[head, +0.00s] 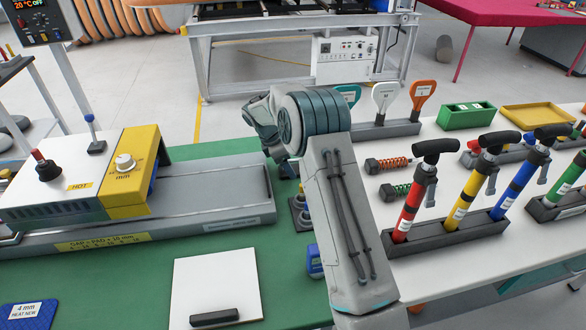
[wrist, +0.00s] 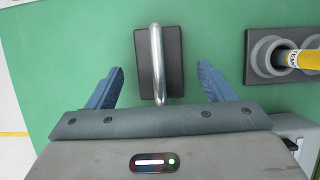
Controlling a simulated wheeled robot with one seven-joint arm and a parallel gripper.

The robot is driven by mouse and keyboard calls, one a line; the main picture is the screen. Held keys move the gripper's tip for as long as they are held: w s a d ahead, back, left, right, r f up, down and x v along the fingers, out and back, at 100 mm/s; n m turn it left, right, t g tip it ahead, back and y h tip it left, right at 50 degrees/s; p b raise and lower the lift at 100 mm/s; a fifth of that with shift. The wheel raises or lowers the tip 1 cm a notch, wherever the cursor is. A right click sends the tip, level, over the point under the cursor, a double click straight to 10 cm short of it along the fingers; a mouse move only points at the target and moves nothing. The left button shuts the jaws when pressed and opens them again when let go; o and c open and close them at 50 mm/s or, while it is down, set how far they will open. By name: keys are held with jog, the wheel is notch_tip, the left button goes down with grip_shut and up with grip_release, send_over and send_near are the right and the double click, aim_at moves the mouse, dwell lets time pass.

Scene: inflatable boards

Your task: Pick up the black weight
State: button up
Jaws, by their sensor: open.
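The black weight (wrist: 174,62) is a dark rectangular block with a shiny metal handle (wrist: 156,62) arching over it. In the wrist view it sits on the green surface, upper middle. My gripper (wrist: 159,77) is open, with one blue finger on each side of the weight. Gaps of green show between the fingers and the block, and nothing is held. I cannot tell the height of the fingertips above it. In the head view my arm hides the fingertips, and I cannot make out the weight there.
A grey holder with a yellow-handled tool (wrist: 300,58) stands close to the right of the weight. The heater unit (head: 75,185) and its grey rail (head: 210,195) lie left. A white pad (head: 218,280) with a black bar (head: 214,317) lies in front. Colored pumps (head: 465,190) stand right.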

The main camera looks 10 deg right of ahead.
jog(key=shift+x, duration=0.95)
jog(key=shift+r, duration=0.1)
jog(key=shift+c, duration=0.2)
jog(key=c, duration=1.4)
jog(key=shift+r, duration=0.1)
